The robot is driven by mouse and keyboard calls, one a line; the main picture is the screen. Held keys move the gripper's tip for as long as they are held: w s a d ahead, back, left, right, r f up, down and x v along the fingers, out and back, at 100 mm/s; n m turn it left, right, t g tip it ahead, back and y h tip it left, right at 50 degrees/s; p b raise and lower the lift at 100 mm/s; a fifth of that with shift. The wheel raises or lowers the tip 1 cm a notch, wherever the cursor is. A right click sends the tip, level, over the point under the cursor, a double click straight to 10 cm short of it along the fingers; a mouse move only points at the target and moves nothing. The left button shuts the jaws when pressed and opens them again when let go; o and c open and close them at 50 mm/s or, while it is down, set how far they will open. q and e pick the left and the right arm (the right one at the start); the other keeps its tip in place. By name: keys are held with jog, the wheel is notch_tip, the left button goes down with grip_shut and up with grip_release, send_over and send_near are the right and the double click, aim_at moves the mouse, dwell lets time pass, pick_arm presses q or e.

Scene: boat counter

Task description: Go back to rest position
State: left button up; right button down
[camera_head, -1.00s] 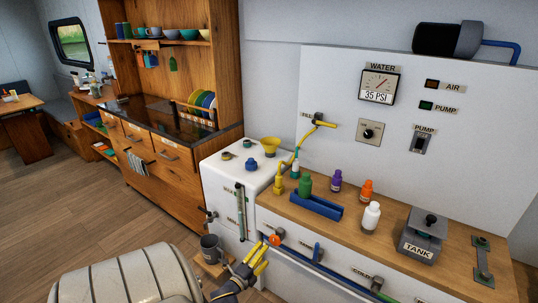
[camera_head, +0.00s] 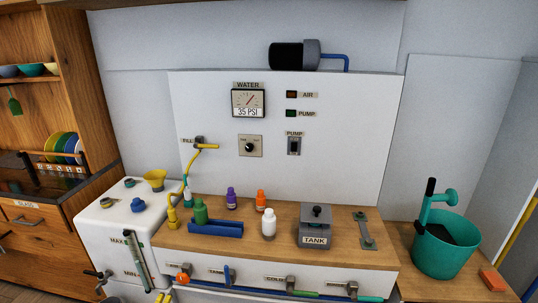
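The rest of this gripper is cut off by the frame. My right gripper is not in view.
The wooden counter (camera_head: 340,245) holds a blue tray (camera_head: 215,229) with a green bottle (camera_head: 200,211), several small bottles and a grey TANK pedal (camera_head: 315,227). A white tank (camera_head: 100,228) stands left. A teal bucket (camera_head: 446,250) with a pump stands right.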

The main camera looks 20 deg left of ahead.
pick_arm(q)
jog(key=s+d+f+n+g+h, duration=0.1)
jog(key=s+d+f+n+g, duration=0.25)
jog(key=f, duration=0.55)
jog(key=s+d+f+n+g, duration=0.25)
jog(key=s+d+f, duration=0.25)
jog(key=f, duration=0.4)
jog(key=s+d+f+n+g+h, duration=0.1)
jog(key=s+d+f+n+g, duration=0.25)
jog(key=f, duration=0.55)
jog(key=s+d+f+g+h, duration=0.1)
jog(key=s+d+f+g, duration=0.1)
jog(key=s+d+f, duration=0.2)
jog(key=s+d+f+g+h, duration=0.1)
jog(key=s+d+f, duration=0.3)
jog(key=s+d, duration=0.5)
jog(key=s+d+f+g+h, duration=0.1)
jog(key=s+d+f+g, duration=0.2)
jog(key=s, duration=0.9)
jog(key=d+f+n, duration=0.1)
jog(key=d, duration=0.2)
jog(key=shift+s+d+f, duration=0.25)
jog(key=shift+s+d, duration=0.1)
jog(key=shift+d, duration=0.05)
jog(key=shift+c, duration=0.4)
